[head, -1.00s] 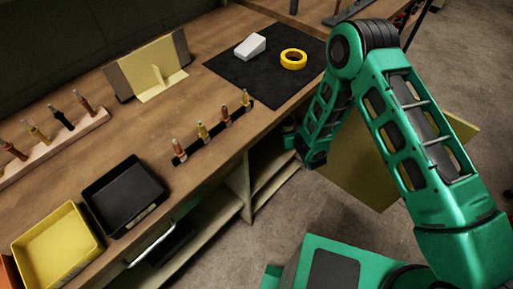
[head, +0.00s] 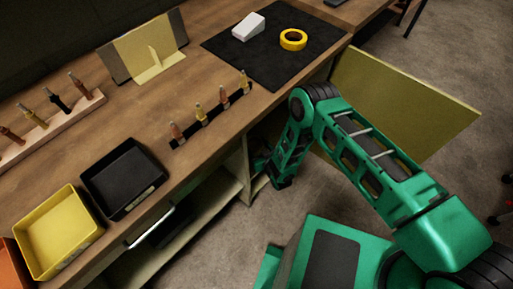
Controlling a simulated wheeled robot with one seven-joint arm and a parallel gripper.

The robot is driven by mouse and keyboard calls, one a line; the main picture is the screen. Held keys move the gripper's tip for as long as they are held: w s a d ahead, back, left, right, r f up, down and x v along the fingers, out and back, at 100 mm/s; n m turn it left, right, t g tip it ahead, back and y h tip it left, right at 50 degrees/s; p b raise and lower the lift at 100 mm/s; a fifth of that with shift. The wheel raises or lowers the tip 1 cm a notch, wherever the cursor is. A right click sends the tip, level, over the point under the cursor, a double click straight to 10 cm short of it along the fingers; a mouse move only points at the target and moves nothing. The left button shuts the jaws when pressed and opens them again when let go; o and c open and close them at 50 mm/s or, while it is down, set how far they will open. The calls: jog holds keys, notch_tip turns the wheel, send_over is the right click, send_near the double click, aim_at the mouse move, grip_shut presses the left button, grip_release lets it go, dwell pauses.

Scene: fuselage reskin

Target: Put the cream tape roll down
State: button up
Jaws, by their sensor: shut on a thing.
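No cream tape roll can be made out in the head view. A yellow tape roll (head: 293,40) lies flat on the black mat (head: 268,77) at the back of the bench. My green arm reaches down beside the front edge of the bench, and its far end is at the opening under the worktop. My gripper's fingers and anything in them are hidden there.
A white wedge-shaped block (head: 248,27) is on the mat. A black tray (head: 124,180) and a yellow tray (head: 58,232) stand at the front left. Upright tools stand in a black strip (head: 212,119). An open yellowish panel (head: 400,105) juts out from the bench.

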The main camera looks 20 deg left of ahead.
jog(key=shift+f, duration=2.5)
jog(key=o, duration=1)
jog(key=shift+f, duration=0.1)
jog(key=shift+o, duration=0.2)
jog(key=v, duration=1.2)
jog(key=shift+w, duration=0.1)
